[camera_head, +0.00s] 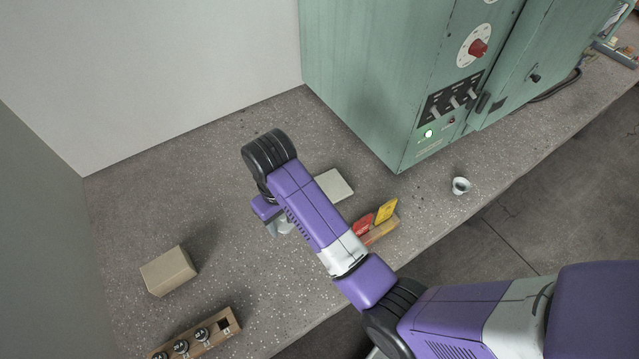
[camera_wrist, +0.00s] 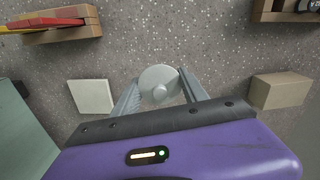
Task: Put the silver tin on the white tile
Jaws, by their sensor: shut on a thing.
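In the head view my gripper (camera_head: 281,229) is mostly hidden under my purple arm, and the tin cannot be clearly told apart there. The white tile (camera_head: 334,186) lies flat on the bench behind my forearm, partly covered by it. In the wrist view the tile (camera_wrist: 91,97) is bare, left of the tin and apart from it.
A beige block (camera_head: 169,271) stands left on the bench, with a wooden rack (camera_head: 225,339) of dark-topped pieces nearer. A wooden holder with red and yellow pieces (camera_head: 380,232) is beside my arm. A green cabinet (camera_head: 390,90) rises behind.

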